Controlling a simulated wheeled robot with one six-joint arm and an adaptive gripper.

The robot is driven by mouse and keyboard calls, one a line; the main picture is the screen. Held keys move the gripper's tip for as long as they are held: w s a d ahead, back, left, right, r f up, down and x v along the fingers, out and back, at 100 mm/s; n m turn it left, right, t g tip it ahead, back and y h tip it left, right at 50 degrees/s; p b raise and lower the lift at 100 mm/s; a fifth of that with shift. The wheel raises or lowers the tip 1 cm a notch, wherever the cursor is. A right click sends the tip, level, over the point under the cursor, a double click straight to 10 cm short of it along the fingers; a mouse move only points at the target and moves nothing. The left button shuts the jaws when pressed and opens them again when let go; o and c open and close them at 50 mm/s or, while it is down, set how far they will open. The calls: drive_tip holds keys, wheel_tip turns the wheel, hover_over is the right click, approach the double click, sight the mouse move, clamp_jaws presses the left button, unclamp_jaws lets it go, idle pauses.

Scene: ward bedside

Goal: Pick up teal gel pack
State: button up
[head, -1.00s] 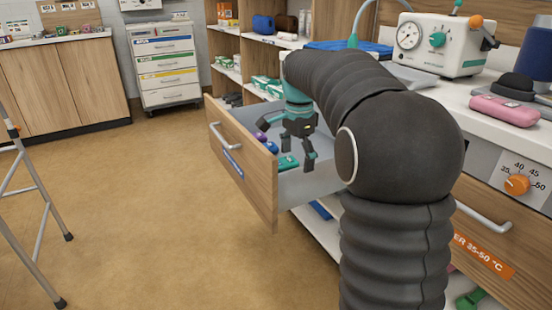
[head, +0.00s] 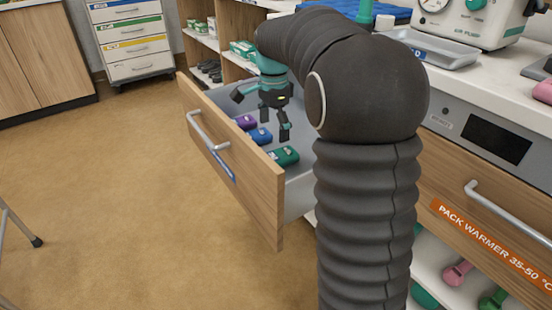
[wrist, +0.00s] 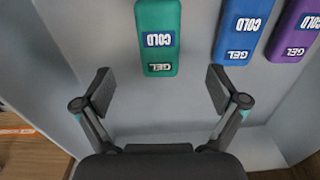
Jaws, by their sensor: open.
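The teal gel pack (head: 285,156) lies in the open drawer, nearest to me of the three packs. It also shows in the wrist view (wrist: 158,22), with "COLD" and "GEL" labels, lying flat on the drawer floor. My gripper (head: 261,117) is open and empty over the drawer, above the packs. In the wrist view my gripper (wrist: 160,90) has its two fingers spread wide. The teal pack lies ahead of the gap between them, roughly in line with its middle and not between the fingertips.
A blue pack (head: 260,137) and a purple pack (head: 245,122) lie beside the teal one. The drawer's wooden front (head: 225,150) and grey walls surround them. A closed pack warmer drawer (head: 490,220) is at right.

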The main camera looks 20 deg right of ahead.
sight(277, 155)
wheel_tip(277, 155, down, 4)
drive_tip(key=shift+d+f+b, duration=0.2)
drive_tip(key=shift+f, duration=1.1)
drive_tip(key=shift+d+f+b, duration=0.2)
drive_tip(key=shift+f, duration=1.1)
drive_tip(key=c, duration=1.4)
